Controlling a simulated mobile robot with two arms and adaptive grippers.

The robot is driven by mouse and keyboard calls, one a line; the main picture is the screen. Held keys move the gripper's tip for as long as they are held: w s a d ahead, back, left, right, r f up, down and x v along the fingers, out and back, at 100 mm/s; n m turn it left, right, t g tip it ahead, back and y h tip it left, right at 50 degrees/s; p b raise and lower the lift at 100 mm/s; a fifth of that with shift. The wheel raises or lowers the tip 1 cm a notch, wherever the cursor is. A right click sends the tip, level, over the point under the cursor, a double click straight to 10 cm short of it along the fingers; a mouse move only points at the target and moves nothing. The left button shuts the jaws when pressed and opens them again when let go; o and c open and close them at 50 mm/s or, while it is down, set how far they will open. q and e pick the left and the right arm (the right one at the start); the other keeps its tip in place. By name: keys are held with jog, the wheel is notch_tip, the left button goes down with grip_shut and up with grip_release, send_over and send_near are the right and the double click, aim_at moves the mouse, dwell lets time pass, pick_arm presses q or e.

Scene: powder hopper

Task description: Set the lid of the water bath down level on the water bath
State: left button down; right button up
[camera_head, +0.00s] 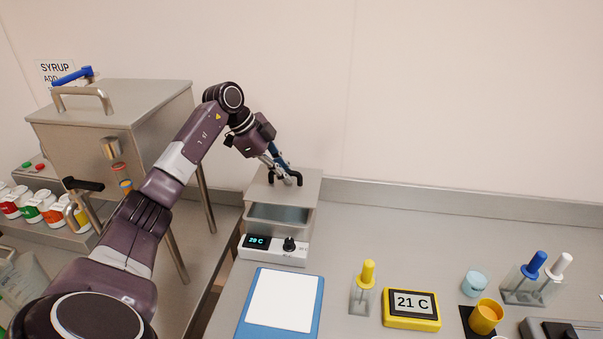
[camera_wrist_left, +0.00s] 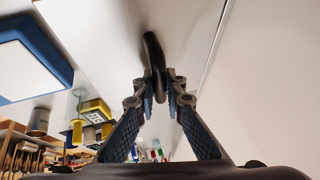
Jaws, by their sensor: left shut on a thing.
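The water bath (camera_head: 277,228) is a grey metal box on the counter, with a white control panel (camera_head: 262,252) at its front reading 29 C. Its lid (camera_head: 308,188) is a grey metal plate with a black handle (camera_head: 298,178). The lid is over the bath, and an open gap shows below its front edge. My left gripper (camera_head: 285,179) is shut on the handle from above; in the left wrist view the fingers (camera_wrist_left: 161,88) pinch the black handle (camera_wrist_left: 152,50). Whether the lid's rear touches the bath is hidden. My right gripper is out of view.
A steel hopper (camera_head: 165,110) on legs stands left of the bath. The wall is close behind; counter right of the bath is clear.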

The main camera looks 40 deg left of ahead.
aim_at(279, 183)
pick_arm(q)
jog(key=shift+s+a, duration=0.2)
jog(key=shift+a, duration=0.45)
jog(key=shift+f+b, duration=0.55)
notch_tip(279, 183, down, 3)
jog(key=b, duration=0.3)
jog(key=shift+f+b, duration=0.15)
jog(key=shift+b, duration=0.15)
jog(key=shift+f, duration=0.65)
jog(key=shift+s+p, duration=0.1)
jog(key=shift+p, duration=0.2)
jog(key=shift+f, duration=0.1)
